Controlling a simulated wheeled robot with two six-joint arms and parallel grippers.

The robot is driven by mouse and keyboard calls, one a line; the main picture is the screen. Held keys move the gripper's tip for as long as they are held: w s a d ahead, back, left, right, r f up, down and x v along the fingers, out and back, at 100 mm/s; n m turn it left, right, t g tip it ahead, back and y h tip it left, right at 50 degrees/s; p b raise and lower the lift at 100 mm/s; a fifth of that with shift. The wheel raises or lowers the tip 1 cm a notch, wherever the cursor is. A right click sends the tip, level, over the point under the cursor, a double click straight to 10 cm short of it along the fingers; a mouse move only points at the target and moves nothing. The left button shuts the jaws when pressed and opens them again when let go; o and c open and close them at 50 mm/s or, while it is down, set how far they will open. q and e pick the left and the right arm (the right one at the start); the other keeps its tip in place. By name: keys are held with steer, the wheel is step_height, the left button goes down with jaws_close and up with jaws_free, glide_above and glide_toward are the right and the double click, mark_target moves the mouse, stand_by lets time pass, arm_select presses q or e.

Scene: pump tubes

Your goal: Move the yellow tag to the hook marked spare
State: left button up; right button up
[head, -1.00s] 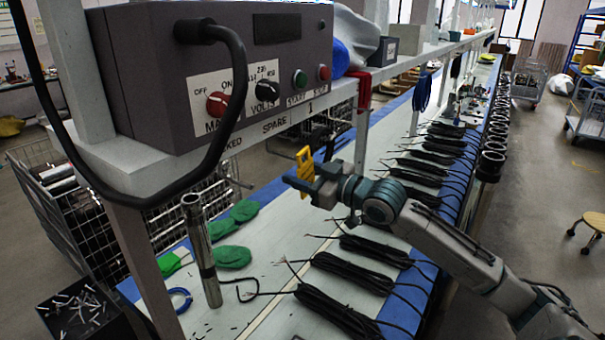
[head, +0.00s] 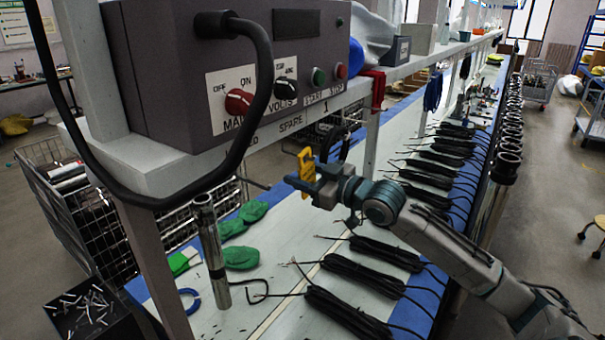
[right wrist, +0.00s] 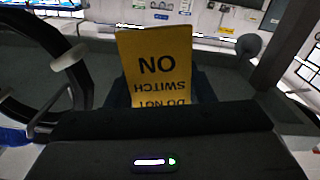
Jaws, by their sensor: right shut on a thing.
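The yellow tag (head: 306,166) is held upright in my right gripper (head: 314,186), below the shelf edge. In the right wrist view the tag (right wrist: 157,62) stands between the jaws, its "DO NOT SWITCH ON" lettering upside down. The SPARE label (head: 291,124) is on the shelf's front edge, above and slightly left of the tag. The tag is apart from the label. I cannot clearly make out a hook under it. Another label to its left is partly covered by the thick black cable (head: 262,90). My left gripper is not in view.
A grey control box (head: 180,70) with knobs and buttons sits on the shelf. A metal tube (head: 211,250) stands upright on the bench, beside green gloves (head: 240,257). Several black cable bundles (head: 372,252) lie along the bench. A red cloth (head: 377,90) hangs from the shelf.

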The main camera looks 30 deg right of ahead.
steer(key=shift+w+a, duration=0.1)
stand_by(0.3)
steer(key=o, duration=1)
steer(key=shift+o, duration=0.2)
steer(key=shift+r, duration=0.1)
